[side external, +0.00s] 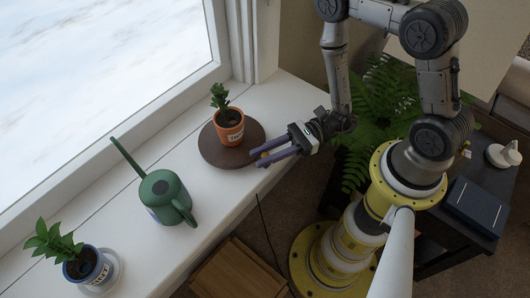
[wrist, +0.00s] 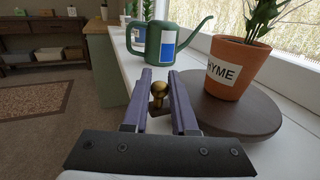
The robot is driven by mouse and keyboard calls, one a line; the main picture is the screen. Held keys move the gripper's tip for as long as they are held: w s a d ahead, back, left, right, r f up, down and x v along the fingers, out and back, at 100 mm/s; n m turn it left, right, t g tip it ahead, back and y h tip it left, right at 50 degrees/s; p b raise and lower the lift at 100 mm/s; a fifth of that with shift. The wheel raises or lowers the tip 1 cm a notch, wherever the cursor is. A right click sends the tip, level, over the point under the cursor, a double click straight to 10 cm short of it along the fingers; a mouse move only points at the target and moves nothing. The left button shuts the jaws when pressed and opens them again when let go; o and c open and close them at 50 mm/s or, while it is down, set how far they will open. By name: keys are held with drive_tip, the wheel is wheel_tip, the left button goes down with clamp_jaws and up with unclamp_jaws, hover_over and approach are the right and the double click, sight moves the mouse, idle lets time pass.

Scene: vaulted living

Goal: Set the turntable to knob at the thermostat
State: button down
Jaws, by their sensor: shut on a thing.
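The turntable (side external: 212,153) is a dark brown round disc on the white windowsill. It also shows in the wrist view (wrist: 232,117). An orange pot (side external: 230,127) with a green plant stands on it; its label reads "THYME" in the wrist view (wrist: 232,72). A brass knob (wrist: 158,90) sits at the turntable's edge, between my fingers. My gripper (side external: 260,160) reaches in from the right, low over the sill's edge, and is shut on the knob. In the side view the fingers mostly hide the knob. I cannot make out a thermostat in either view.
A green watering can (side external: 163,193) stands left of the turntable on the sill. A blue pot (side external: 87,267) with a plant on a saucer is farther left. A leafy fern (side external: 385,105) and a dark side table (side external: 455,240) are near my base. The window borders the sill.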

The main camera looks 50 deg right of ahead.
drive_tip(key=shift+d+g, duration=0.2)
drive_tip(key=shift+g, duration=0.1)
drive_tip(key=shift+w+d+n+g+y, duration=0.15)
drive_tip(key=shift+d+n+g+y, duration=0.2)
drive_tip(key=shift+d+n+g, duration=0.6)
drive_tip(key=shift+w+d+n+g+y, duration=0.15)
drive_tip(key=shift+d+n+g+y, duration=0.25)
drive_tip(key=shift+n+g, duration=0.6)
drive_tip(key=shift+w+d+n+g, duration=0.15)
drive_tip(key=shift+d+n+g, duration=0.25)
drive_tip(key=shift+g, duration=0.5)
drive_tip(key=shift+w+d+n+g, duration=0.15)
drive_tip(key=shift+d+n+g, duration=0.2)
drive_tip(key=shift+g, duration=0.5)
drive_tip(key=shift+w+d+n+g+h, duration=0.35)
drive_tip(key=shift+d+n+g, duration=0.3)
drive_tip(key=shift+g, duration=0.45)
drive_tip(key=shift+w+d+n+g+h, duration=0.1)
drive_tip(key=shift+w+d+n+g, duration=0.45)
drive_tip(key=shift+g, duration=0.55)
drive_tip(key=shift+w+d+n+g+h, duration=0.25)
drive_tip(key=shift+d+n+g+h, duration=0.1)
drive_tip(key=shift+n+g, duration=0.35)
drive_tip(key=shift+w+d+n+g+h, duration=0.3)
drive_tip(key=shift+n+g, duration=0.2)
drive_tip(key=shift+g, duration=0.4)
drive_tip(key=c, duration=0.7)
unclamp_jaws()
drive_tip(key=shift+d, duration=0.1)
